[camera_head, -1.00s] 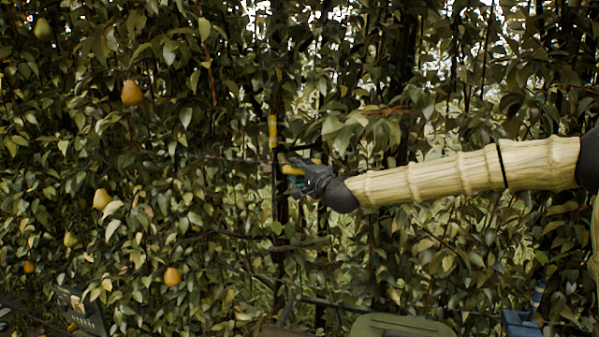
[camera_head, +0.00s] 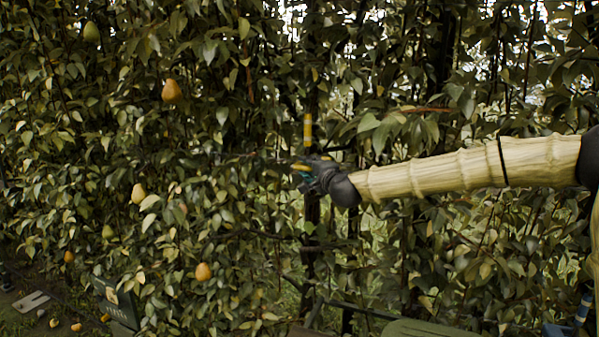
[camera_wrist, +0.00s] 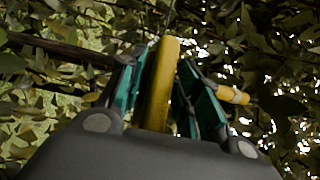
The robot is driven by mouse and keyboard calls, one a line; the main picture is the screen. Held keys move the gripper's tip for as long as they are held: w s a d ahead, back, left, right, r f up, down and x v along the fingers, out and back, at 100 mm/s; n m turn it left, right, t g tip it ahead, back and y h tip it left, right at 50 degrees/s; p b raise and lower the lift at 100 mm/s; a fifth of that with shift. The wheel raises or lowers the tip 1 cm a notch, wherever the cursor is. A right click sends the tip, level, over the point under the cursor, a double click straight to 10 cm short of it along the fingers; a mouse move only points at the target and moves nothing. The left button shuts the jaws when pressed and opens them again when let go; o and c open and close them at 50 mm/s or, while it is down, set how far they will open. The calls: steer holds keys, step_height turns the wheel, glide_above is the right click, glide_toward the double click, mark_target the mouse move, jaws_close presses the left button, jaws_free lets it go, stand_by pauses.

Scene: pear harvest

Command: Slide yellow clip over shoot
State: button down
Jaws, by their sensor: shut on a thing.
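My gripper (camera_head: 302,175) is at the middle of the head view, at the end of my arm, close to the foliage. In the wrist view its teal fingers (camera_wrist: 155,95) are shut on the yellow clip (camera_wrist: 160,85), which stands up between them, tilted slightly right. The clip shows in the head view as a small yellow piece (camera_head: 300,167) at the fingertips. A thin stem (camera_wrist: 171,14) shows just beyond the clip's top in the wrist view. I cannot tell whether it is the shoot or whether the clip touches it.
A dark upright post with a yellow band (camera_head: 308,130) stands at the gripper. A yellow piece (camera_wrist: 233,94) lies right of the fingers in the wrist view. Several pears, one of them orange (camera_head: 172,91), hang at left. A dark crate (camera_head: 117,302) stands lower left. Dense leaves surround the gripper.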

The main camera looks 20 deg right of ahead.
steer(key=shift+a, duration=0.1)
steer(key=c, duration=1.5)
jaws_free()
steer(key=shift+o, duration=0.9)
steer(key=shift+w+a, duration=0.15)
steer(key=shift+w, duration=0.05)
steer(key=shift+s+d, duration=0.2)
steer(key=shift+s, duration=0.35)
steer(key=s, duration=1.1)
